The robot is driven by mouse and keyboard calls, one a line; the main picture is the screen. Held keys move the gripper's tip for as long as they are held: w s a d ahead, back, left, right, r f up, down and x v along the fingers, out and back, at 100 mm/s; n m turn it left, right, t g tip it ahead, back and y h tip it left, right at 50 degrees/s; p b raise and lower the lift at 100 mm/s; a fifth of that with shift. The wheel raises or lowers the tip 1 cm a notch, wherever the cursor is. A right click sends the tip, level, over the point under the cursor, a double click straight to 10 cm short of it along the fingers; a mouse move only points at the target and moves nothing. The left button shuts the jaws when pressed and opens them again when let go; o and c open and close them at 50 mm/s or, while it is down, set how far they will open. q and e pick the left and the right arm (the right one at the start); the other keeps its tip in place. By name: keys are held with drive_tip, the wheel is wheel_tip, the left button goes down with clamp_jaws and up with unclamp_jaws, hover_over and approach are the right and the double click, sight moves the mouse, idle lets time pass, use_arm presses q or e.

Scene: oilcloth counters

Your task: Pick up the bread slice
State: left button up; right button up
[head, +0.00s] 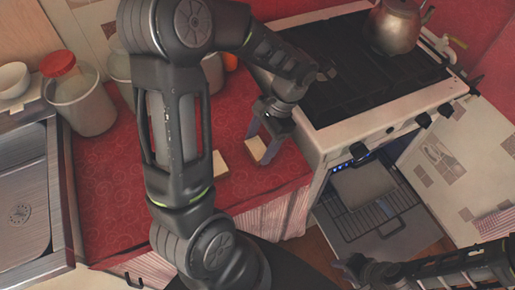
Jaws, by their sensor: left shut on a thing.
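A pale bread slice (255,148) is at the right part of the red counter, near its front edge by the stove. My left gripper (264,143) points down over it and is shut on it; the fingers hide part of the slice. I cannot tell whether the slice is clear of the cloth. A second pale slice (220,163) lies on the counter just left of it, partly behind my arm. My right gripper (360,267) is low at the bottom right, in front of the open oven; its jaws are too dark to read.
The red oilcloth counter (110,190) is clear at left. A red-lidded canister (83,105), a white bowl (13,78) and a metal sink (25,190) are further left. The stove (375,85) holds a kettle (395,28); its oven door (385,235) is open below.

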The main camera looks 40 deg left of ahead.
sight(260, 147)
use_arm(q)
drive_tip(key=c, duration=0.7)
drive_tip(key=shift+o, duration=0.2)
drive_tip(key=shift+r, duration=0.1)
wheel_tip(260, 147, up, 10)
idle(0.6)
